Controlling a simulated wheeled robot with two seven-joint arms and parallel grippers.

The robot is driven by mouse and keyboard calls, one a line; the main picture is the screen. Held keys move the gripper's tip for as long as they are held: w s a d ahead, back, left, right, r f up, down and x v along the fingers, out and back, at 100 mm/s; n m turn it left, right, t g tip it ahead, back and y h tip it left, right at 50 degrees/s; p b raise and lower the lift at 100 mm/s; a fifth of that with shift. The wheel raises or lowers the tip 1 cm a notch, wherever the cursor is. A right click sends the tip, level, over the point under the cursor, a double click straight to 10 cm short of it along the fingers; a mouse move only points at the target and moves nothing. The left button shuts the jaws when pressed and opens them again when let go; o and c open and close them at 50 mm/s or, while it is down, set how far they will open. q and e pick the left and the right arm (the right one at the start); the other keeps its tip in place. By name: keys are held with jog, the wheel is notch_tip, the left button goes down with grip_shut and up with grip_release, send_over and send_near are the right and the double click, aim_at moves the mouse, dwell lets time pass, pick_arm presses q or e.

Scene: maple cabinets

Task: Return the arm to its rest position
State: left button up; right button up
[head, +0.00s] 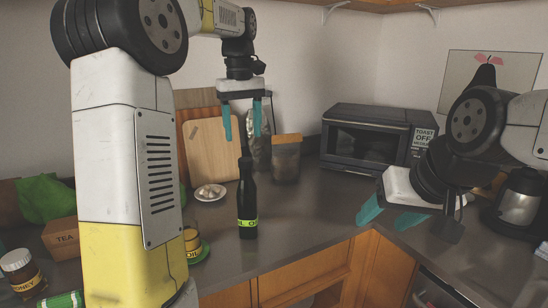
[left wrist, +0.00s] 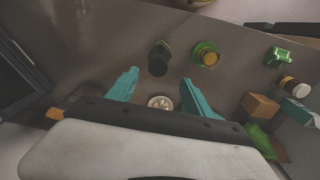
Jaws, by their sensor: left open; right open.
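My left gripper (head: 242,124) is raised above the counter, with its two teal fingers pointing down, apart and empty. Its fingers also show in the left wrist view (left wrist: 160,76), with nothing between them. A dark bottle with a yellow-green label (head: 247,200) stands upright on the counter below and near this gripper. It appears from above in the left wrist view (left wrist: 158,58). My right gripper (head: 389,214) is open and empty at the right, above the counter near its front edge. My left arm hides part of the counter at the left.
A small plate (head: 210,193) holds pale items. A glass canister (head: 286,160), wooden boards (head: 212,150) and a microwave (head: 365,137) stand at the back. A jar on a green saucer (head: 200,253), a tea box (head: 62,238) and a honey jar (head: 20,272) stand left.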

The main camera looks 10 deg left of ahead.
pick_arm(q)
jog(key=s+d+f+m+t+h, duration=0.1)
jog(key=s+f+m+t, duration=0.2)
jog(key=s, duration=0.8)
jog(key=s+d+f+m+t+h, duration=0.1)
jog(key=s+f+m+t, duration=0.2)
jog(key=s, duration=0.9)
notch_tip(320, 180, down, 3)
jog(key=shift+s+r+m, duration=0.2)
jog(key=shift+m, duration=0.3)
jog(key=shift+d, duration=0.1)
